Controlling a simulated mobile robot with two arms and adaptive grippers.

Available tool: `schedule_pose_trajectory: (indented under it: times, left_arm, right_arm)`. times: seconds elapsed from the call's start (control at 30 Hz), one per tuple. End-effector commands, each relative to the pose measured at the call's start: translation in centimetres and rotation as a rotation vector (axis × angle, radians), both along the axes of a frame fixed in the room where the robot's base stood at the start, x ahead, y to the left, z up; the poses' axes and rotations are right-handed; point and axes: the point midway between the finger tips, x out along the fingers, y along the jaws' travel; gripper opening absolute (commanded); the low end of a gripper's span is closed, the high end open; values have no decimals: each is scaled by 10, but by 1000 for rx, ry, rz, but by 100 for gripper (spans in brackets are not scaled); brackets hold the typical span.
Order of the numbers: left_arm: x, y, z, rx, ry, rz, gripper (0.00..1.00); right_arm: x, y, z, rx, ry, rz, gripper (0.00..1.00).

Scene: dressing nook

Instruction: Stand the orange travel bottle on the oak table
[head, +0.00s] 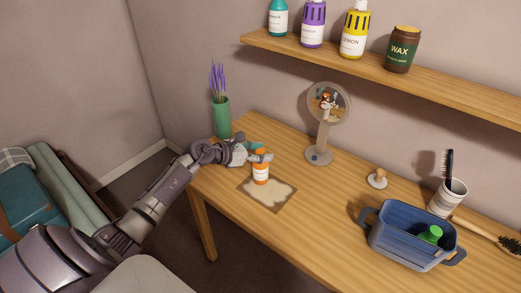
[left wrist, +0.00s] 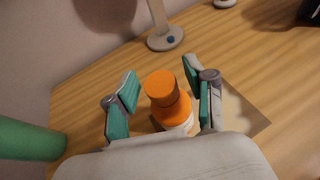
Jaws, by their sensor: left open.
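The orange travel bottle (head: 261,170) stands upright on the oak table (head: 325,210), at the back left edge of a small brown mat with a pale patch (head: 268,194). My left gripper (head: 262,157) is at the bottle's upper part. In the left wrist view, the orange cap and shoulder of the bottle (left wrist: 166,100) show between the two teal-padded fingers of my left gripper (left wrist: 160,92). The fingers are open, with a gap on each side of the bottle. The bottle's base is hidden in the left wrist view. My right gripper is not in view.
A green vase with lavender (head: 221,117) stands behind my left gripper. A round mirror (head: 320,153), a wooden stamp-like knob (head: 377,179), a blue basket (head: 400,240), a cup with a brush (head: 447,198) and a wooden brush (head: 485,232) are further right. A shelf (head: 440,80) overhangs the back.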

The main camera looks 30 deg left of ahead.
Motion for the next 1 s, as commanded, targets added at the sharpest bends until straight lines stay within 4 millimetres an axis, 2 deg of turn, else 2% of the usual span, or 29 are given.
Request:
schedule_pose_trajectory:
  times: [0.2,0.33,0.7,0.83,1.0]
  left_arm:
    - [-1,1,7,0,0,1,54]
    - [-19,10,10,6,1,-1,54]
    - [-83,39,39,3,3,-2,54]
    - [-95,45,46,1,2,0,54]
    - [-100,48,50,0,0,-1,54]
  right_arm:
    - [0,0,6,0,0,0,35]
    - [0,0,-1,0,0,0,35]
    - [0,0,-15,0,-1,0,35]
    - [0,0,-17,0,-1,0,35]
    - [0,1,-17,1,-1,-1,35]
